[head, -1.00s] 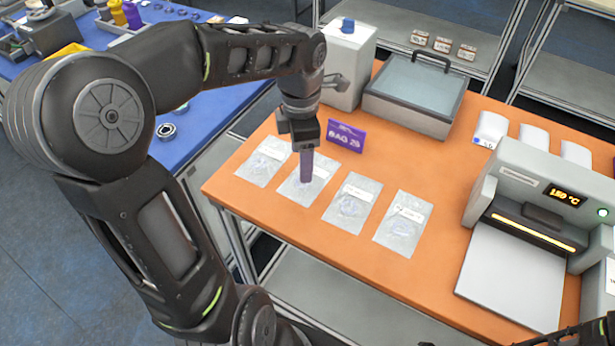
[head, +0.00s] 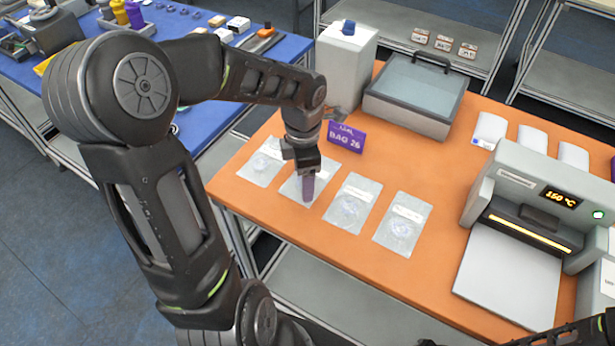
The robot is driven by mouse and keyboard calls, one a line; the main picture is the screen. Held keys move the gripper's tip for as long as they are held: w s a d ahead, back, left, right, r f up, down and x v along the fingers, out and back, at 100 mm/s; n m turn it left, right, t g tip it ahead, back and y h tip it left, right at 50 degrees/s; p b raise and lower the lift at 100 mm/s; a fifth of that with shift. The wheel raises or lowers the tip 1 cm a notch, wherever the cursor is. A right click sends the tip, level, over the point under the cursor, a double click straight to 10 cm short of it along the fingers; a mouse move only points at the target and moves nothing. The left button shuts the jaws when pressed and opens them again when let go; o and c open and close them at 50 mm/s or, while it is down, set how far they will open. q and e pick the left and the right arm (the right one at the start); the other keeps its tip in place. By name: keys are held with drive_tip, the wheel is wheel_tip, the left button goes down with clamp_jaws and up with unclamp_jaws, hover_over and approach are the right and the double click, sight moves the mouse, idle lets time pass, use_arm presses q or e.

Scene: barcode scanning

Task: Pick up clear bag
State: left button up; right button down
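Several clear bags with white labels lie flat in a row on the orange table: the leftmost clear bag (head: 262,164), the second clear bag (head: 291,190), the third clear bag (head: 350,205) and the rightmost clear bag (head: 404,224). My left gripper (head: 308,190) points down over the second bag and hides part of it. I cannot tell whether its fingertips touch the bag or whether the fingers are open or shut. My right gripper is not in view; only a dark bit of my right arm shows at the bottom right corner.
A purple sign (head: 347,137) reading "BAG 26" stands behind the bags. A white box (head: 345,65) and a lidded grey case (head: 415,95) stand at the back. A sealing machine (head: 540,195) showing 150 °C is on the right. The orange table (head: 450,180) is bare between bags and machine.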

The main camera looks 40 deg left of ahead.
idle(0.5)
use_arm(q)
clamp_jaws()
idle(0.6)
